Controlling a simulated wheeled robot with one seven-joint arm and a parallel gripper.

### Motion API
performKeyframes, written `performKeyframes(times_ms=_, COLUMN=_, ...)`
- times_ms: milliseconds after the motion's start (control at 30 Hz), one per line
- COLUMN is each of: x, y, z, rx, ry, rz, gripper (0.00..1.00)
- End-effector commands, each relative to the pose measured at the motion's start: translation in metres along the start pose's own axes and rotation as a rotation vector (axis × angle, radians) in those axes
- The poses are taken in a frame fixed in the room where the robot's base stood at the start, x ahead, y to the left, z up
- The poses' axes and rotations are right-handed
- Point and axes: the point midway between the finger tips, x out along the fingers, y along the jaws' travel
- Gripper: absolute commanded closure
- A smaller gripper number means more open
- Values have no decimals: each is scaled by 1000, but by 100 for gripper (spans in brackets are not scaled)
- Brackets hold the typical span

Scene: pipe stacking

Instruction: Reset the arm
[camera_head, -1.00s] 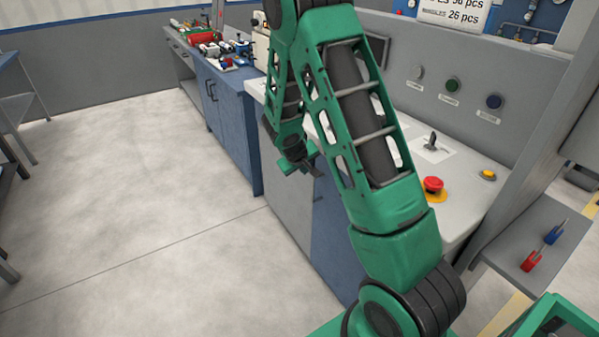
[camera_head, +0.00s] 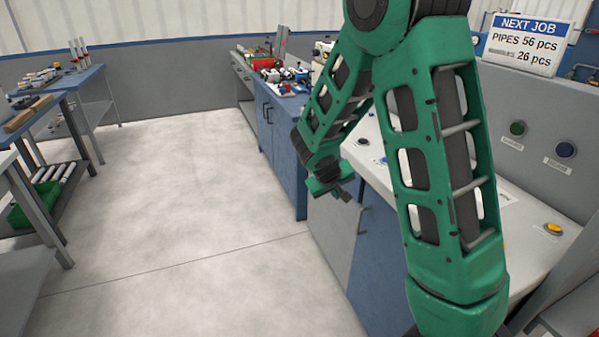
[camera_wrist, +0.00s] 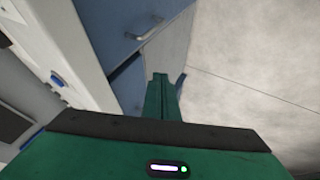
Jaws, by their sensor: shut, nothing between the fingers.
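My green arm bends up and over in the head view, and my gripper (camera_head: 338,190) hangs at its end beside the front of the control counter. In the wrist view my gripper (camera_wrist: 160,78) has its fingers together with nothing between them. It points down past the blue cabinet front toward the pale floor. Part of the counter is hidden behind my arm.
The control counter (camera_head: 375,165) with buttons on its back panel stands at the right, close to my arm. A blue cabinet (camera_head: 280,140) carries tools farther back. Workbenches (camera_head: 70,85) stand at the left. The floor (camera_head: 180,190) between is clear.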

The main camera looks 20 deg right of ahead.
Motion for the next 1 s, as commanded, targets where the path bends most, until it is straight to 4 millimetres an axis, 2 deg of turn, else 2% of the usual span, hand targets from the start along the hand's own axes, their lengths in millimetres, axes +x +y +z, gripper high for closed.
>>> performKeyframes(times_ms=167, x=-3, y=4, z=2, rx=8, ry=-6, rz=-1, gripper=100)
performKeyframes(times_ms=267, x=-12, y=18, z=11, rx=38, ry=-34, rz=-7, gripper=100)
performKeyframes(times_ms=367, x=-29, y=42, z=30, rx=92, ry=-89, rz=-20, gripper=100)
performKeyframes(times_ms=500, x=-62, y=76, z=68, rx=181, ry=-185, rz=-54, gripper=100)
performKeyframes(times_ms=700, x=-112, y=109, z=129, rx=295, ry=-314, rz=-121, gripper=100)
performKeyframes(times_ms=833, x=-146, y=121, z=170, rx=360, ry=-389, rz=-172, gripper=100)
performKeyframes(times_ms=1000, x=-190, y=125, z=221, rx=427, ry=-474, rz=-248, gripper=100)
